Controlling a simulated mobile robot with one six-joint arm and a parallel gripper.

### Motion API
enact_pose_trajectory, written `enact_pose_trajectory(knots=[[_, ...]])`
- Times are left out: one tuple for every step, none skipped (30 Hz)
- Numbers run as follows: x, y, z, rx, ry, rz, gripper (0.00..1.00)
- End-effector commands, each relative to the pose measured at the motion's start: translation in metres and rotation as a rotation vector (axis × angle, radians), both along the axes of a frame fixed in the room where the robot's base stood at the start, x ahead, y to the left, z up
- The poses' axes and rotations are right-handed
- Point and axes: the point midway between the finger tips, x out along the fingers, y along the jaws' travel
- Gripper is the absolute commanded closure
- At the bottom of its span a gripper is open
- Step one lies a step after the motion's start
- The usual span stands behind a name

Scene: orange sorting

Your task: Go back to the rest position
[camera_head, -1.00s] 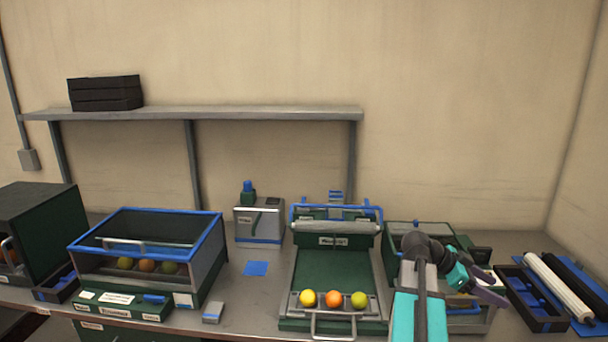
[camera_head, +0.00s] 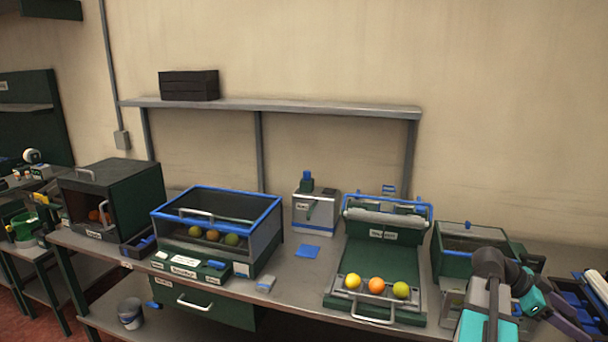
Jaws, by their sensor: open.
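My gripper (camera_head: 571,318) is at the lower right, at the end of my teal and grey arm. Its dark fingers point right and down, and nothing shows between them. It is in front of a green bin (camera_head: 470,234) and left of a dark tray. A green tray machine (camera_head: 372,262) stands left of my arm. A yellow ball (camera_head: 353,281), an orange ball (camera_head: 376,285) and a yellow-green ball (camera_head: 401,290) sit in a row at its front edge.
A blue-rimmed glass box (camera_head: 217,205) holds several round fruits. A dark open-fronted box (camera_head: 112,202) stands further left, with an orange fruit inside. A metal bucket (camera_head: 130,315) is on the lower shelf. A wall shelf (camera_head: 270,107) carries black trays (camera_head: 189,85).

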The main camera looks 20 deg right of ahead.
Motion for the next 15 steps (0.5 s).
enact_pose_trajectory(knots=[[0.0,0.0,0.0,0.0,0.0,0.0,0.39],[0.0,0.0,0.0,0.0,0.0,0.0,0.39],[0.0,0.0,0.0,0.0,0.0,0.0,0.39],[0.001,0.0,0.0,0.0,0.0,0.001,0.39],[0.004,0.003,-0.005,0.011,0.005,0.011,0.39],[0.007,0.005,-0.01,0.024,0.009,0.022,0.39],[0.009,0.006,-0.013,0.031,0.012,0.029,0.39],[0.011,0.008,-0.015,0.039,0.015,0.036,0.39],[0.014,0.01,-0.019,0.05,0.019,0.047,0.39],[0.016,0.011,-0.023,0.058,0.023,0.053,0.39],[0.019,0.013,-0.027,0.068,0.027,0.063,0.39],[0.023,0.016,-0.033,0.084,0.032,0.076,0.39],[0.025,0.018,-0.037,0.095,0.037,0.086,0.39],[0.028,0.02,-0.041,0.105,0.042,0.096,0.39],[0.032,0.023,-0.046,0.119,0.048,0.109,0.39]])
